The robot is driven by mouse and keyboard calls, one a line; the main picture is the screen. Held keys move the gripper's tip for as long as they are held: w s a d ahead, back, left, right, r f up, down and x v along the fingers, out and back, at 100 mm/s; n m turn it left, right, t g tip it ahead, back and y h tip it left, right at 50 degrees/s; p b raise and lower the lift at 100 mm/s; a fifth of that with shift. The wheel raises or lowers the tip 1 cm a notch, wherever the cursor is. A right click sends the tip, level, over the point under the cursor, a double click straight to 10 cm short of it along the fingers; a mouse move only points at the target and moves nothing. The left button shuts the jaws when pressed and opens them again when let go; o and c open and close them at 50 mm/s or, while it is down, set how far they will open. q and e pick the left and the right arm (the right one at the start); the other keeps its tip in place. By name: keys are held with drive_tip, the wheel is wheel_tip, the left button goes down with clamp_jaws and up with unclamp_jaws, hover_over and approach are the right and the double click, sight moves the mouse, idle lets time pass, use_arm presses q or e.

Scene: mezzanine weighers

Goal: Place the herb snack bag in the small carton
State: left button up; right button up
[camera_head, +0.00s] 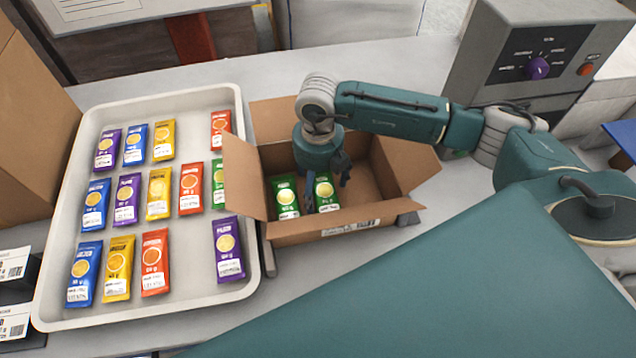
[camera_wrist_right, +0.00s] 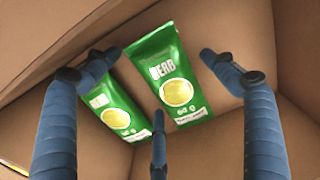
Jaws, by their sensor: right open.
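Two green herb snack bags lie side by side in the small open carton (camera_head: 345,222), one at the left (camera_head: 285,197) and one at the right (camera_head: 325,192). In the right wrist view the two bags, left (camera_wrist_right: 115,108) and right (camera_wrist_right: 170,75), rest against the brown cardboard. My right gripper (camera_head: 338,178) reaches down into the carton. Its blue fingers (camera_wrist_right: 158,65) are spread open, close around the right bag, with no grip visible. A third green bag (camera_head: 217,182) lies in the tray, partly hidden by a carton flap. My left gripper is out of view.
A white tray (camera_head: 150,101) left of the carton holds several purple, blue, yellow and red snack bags in rows. A grey weigher housing with a purple knob (camera_head: 538,68) stands at the back right. A large cardboard box (camera_head: 30,130) stands at the left edge.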

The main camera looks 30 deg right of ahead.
sight(318, 184)
drive_tip(key=shift+r, duration=0.3)
wheel_tip(318, 184, up, 12)
drive_tip(key=b, duration=0.3)
drive_tip(key=shift+f, duration=0.15)
